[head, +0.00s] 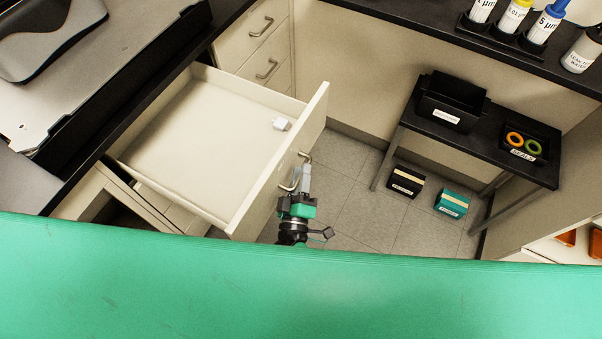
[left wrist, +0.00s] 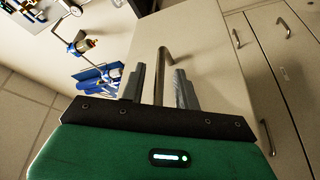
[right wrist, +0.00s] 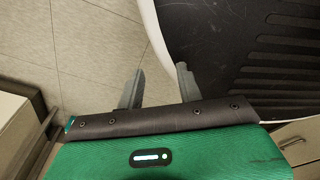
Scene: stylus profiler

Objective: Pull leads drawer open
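A cream drawer (head: 190,140) stands far out from the bench in the head view, nearly empty inside. Its front panel (head: 285,165) carries a metal bar handle (head: 305,157), also seen in the left wrist view (left wrist: 163,68). No label naming it as the leads drawer is readable. My left gripper (head: 303,177) is at the handle. In the left wrist view its fingers (left wrist: 159,85) stand apart on either side of the handle, with gaps visible. My right gripper (right wrist: 159,85) is open and empty above the floor, beside a black ribbed surface; it is not seen in the head view.
A small white item (head: 281,124) lies in the drawer. Closed drawers (head: 250,35) are behind it. A low black table (head: 480,145) with bins stands at right, two small boxes (head: 406,181) on the floor beneath. Tiled floor (head: 345,205) is clear between. A green surface fills the foreground.

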